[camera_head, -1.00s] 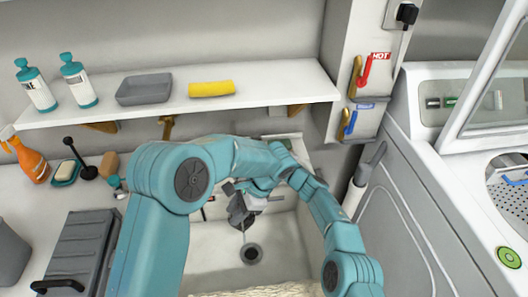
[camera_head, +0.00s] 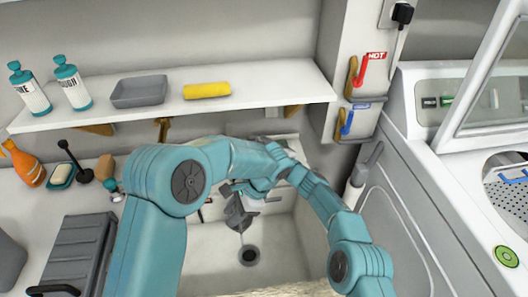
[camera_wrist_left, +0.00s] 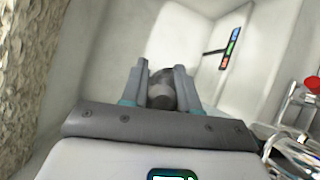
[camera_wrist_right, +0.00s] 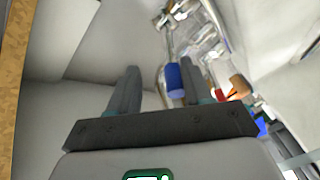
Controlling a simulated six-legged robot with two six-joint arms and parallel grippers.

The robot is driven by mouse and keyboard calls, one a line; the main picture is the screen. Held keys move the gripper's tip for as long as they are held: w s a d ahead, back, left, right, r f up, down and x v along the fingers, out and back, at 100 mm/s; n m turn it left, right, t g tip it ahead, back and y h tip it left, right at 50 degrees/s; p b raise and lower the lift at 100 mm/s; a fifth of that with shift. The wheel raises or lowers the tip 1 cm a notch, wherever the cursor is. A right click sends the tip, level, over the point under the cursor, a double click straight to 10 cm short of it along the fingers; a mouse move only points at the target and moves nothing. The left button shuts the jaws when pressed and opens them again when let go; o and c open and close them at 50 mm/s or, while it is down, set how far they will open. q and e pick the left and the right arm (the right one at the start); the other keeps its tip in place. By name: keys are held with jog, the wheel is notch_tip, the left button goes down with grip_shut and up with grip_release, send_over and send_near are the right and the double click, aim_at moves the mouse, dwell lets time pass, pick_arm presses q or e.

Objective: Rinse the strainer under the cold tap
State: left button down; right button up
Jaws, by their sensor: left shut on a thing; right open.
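My left gripper (camera_head: 240,213) points down inside the sink, above the dark drain. In the left wrist view it is shut on a dark grey rounded piece (camera_wrist_left: 162,95), which looks like part of the strainer; its mesh is not clear. My right gripper (camera_wrist_right: 155,92) is open. A blue tap handle (camera_wrist_right: 175,82) shows in front of and between its fingers; contact cannot be told. In the head view my arms hide the right gripper and the taps. A red tap handle (camera_wrist_left: 313,83) shows at the right of the left wrist view.
The white sink (camera_head: 205,262) has its drain (camera_head: 249,256) below the gripper. A grey lidded box (camera_head: 75,250) stands left; a white machine (camera_head: 400,220) stands right.

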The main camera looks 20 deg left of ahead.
jog(key=r, duration=0.8)
jog(key=shift+s+d+r, duration=0.1)
jog(key=shift+s+r, duration=0.15)
jog(key=shift+w+r, duration=0.1)
jog(key=shift+w+f, duration=0.3)
jog(key=shift+w, duration=0.1)
jog(key=shift+s+r, duration=0.3)
jog(key=shift+s, duration=0.05)
jog(key=shift+s+r+y, duration=0.1)
jog(key=shift+r+y, duration=0.05)
jog(key=shift+y, duration=0.15)
jog(key=s+f+m, duration=0.4)
jog(key=f+m, duration=0.1)
jog(key=m, duration=0.1)
jog(key=s+d+f+m+t+h, duration=0.25)
jog(key=d+f+m, duration=0.25)
jog(key=d+m, duration=0.45)
jog(key=x, duration=1.1)
jog(key=shift+n, duration=0.35)
